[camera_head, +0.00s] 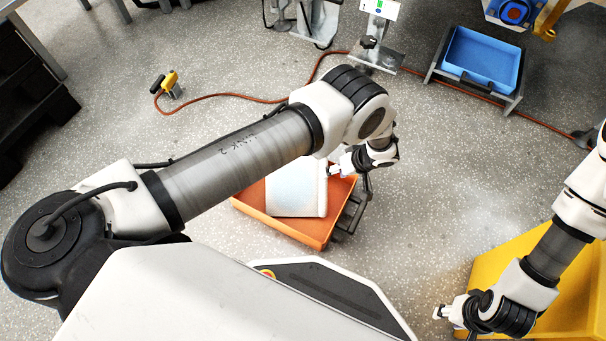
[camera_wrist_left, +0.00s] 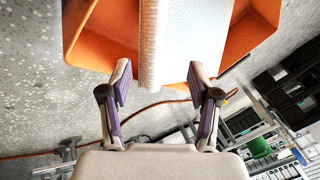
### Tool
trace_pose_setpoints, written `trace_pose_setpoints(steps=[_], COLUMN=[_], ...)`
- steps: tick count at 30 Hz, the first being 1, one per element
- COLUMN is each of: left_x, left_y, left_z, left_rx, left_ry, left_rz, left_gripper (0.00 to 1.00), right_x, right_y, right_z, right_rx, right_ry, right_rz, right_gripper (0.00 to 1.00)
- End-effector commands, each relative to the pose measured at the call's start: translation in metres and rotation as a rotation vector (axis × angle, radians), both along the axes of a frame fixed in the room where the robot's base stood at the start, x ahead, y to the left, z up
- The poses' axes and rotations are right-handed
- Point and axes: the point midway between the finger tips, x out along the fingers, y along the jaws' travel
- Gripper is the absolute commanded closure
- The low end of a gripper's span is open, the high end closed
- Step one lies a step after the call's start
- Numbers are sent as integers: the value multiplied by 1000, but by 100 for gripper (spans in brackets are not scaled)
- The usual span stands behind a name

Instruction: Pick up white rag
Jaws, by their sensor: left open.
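The white rag (camera_head: 297,188) lies over the orange tote (camera_head: 303,232), with its right edge near my left gripper. In the left wrist view the rag (camera_wrist_left: 186,38) shows a ribbed near edge, which is in line with the gap between my fingers. My left gripper (camera_head: 334,171) is open, its two fingers (camera_wrist_left: 160,80) spread with nothing clasped. Whether the rag's edge touches the fingers is not clear. My right gripper (camera_head: 441,312) is by the yellow tote at lower right; its fingers are too small to read.
A yellow tote (camera_head: 570,262) stands at lower right beside my right arm. A blue tote (camera_head: 481,59) sits in a grey frame at the upper right. A red-brown hose (camera_head: 228,95) crosses the floor past a yellow-handled tool (camera_head: 171,83). Open floor lies right of the orange tote.

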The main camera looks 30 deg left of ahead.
Motion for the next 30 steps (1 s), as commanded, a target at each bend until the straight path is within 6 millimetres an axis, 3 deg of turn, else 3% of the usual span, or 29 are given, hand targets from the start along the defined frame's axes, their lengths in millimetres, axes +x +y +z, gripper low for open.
trace_pose_setpoints(steps=[1,8,13,17,23,28,30], left_x=[0,-1,-2,-2,-3,-3,-3], left_y=[3,8,16,26,26,26,26], left_z=[-14,-23,-51,-61,-60,-60,-60], left_rx=[1,-1,-3,-3,-2,-3,-3], left_ry=[1,1,3,2,1,2,2], left_rz=[0,0,1,0,0,0,0], left_gripper=[38,38,38,38,38,95,100], right_x=[0,0,1,1,2,2,2], right_y=[0,0,0,-1,-1,-1,-1], right_z=[-18,-36,-65,-68,-66,-66,-66], right_rx=[0,0,0,-1,-1,-1,-1], right_ry=[1,-1,-2,-4,-5,-4,-4], right_rz=[0,0,-3,-6,-6,-6,-6], right_gripper=[60,60,60,60,60,60,60])
